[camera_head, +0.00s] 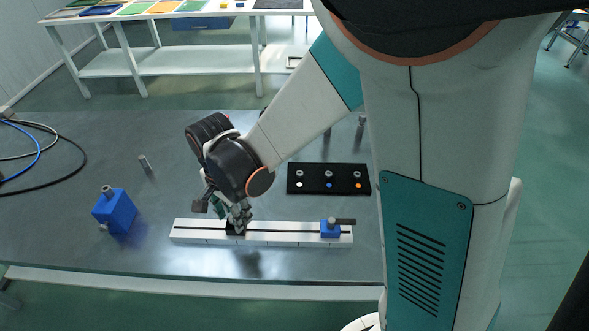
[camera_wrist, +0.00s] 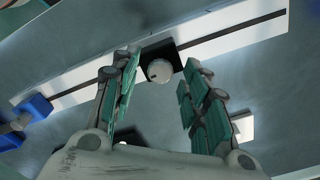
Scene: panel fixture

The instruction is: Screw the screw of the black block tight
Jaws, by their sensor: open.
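The black block (camera_wrist: 174,50) sits on the slotted white rail (camera_head: 285,232), left of the rail's middle in the head view. In the wrist view its screw shows as a round pale grey knob (camera_wrist: 159,71) on the block. My gripper (camera_wrist: 158,80) is open, with its two green-padded fingers on either side of the knob and a clear gap to each. In the head view my gripper (camera_head: 237,214) is low over the black block (camera_head: 235,230) and hides most of it and the knob.
A blue block (camera_head: 330,229) with a dark handle sits at the rail's right part. A larger blue block (camera_head: 114,210) stands at the left. A black panel (camera_head: 328,179) with colored dots lies behind the rail. Cables (camera_head: 40,150) lie far left.

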